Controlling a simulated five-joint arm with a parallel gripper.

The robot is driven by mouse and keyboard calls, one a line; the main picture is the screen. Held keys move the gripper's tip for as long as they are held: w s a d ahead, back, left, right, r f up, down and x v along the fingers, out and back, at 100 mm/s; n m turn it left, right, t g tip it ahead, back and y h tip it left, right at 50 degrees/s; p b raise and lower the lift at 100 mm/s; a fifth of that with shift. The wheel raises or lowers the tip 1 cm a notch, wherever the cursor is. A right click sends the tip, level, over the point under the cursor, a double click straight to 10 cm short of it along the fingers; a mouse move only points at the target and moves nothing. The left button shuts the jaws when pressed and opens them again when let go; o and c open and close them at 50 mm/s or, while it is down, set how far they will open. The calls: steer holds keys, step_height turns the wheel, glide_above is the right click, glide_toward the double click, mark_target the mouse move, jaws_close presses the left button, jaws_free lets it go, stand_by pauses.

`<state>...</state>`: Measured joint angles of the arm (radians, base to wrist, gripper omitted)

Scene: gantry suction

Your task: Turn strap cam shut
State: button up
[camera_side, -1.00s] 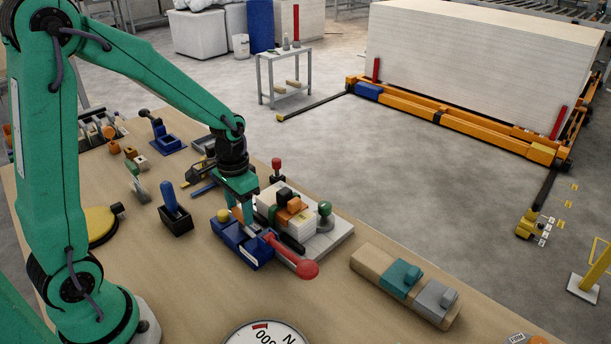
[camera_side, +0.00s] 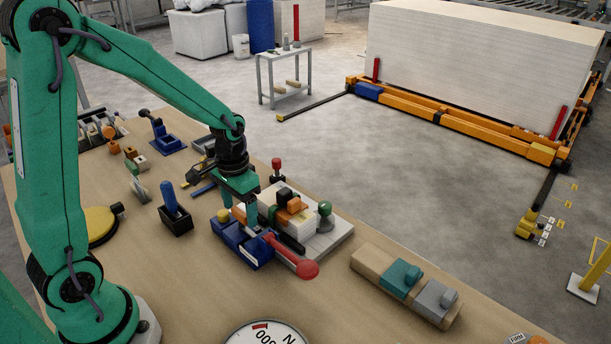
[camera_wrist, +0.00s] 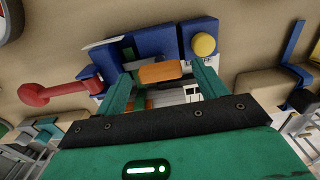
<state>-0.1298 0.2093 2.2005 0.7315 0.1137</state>
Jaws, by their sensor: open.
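The strap cam is a blue block (camera_side: 240,242) on the bench with a red lever (camera_side: 287,254) that ends in a round red knob and points toward the front right. In the wrist view the blue block (camera_wrist: 157,40) is at the top and the lever's red knob (camera_wrist: 34,94) at the left. A yellow knob (camera_side: 223,215) stands by the block. My gripper (camera_side: 241,212) is open above and behind the block. In the wrist view its two green fingers (camera_wrist: 165,75) are spread, with an orange piece (camera_wrist: 160,72) showing between them. I cannot tell whether they touch anything.
A pale plate (camera_side: 330,243) with stacked white, black and orange parts and a green knob (camera_side: 325,210) sits close on the right. A black holder with a blue handle (camera_side: 170,200) stands left. A wooden block with teal and grey pieces (camera_side: 400,278) lies right. Bench between is clear.

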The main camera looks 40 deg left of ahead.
mark_target(239, 212)
steer(key=shift+r, duration=0.1)
step_height(239, 212, up, 7)
steer(key=shift+r, duration=0.3)
stand_by(0.4)
steer(key=shift+r, duration=0.1)
steer(key=shift+s+r, duration=0.1)
steer(key=shift+r, duration=0.05)
steer(key=s+d+r+t, duration=0.2)
steer(key=s+r, duration=0.2)
steer(key=s, duration=0.2)
steer(key=s+d+r+t, duration=0.2)
steer(key=s+r+t, duration=0.1)
steer(key=s, duration=0.3)
steer(key=shift+d+r+t, duration=0.25)
steer(key=shift+r+t, duration=0.05)
steer(key=shift+r, duration=0.4)
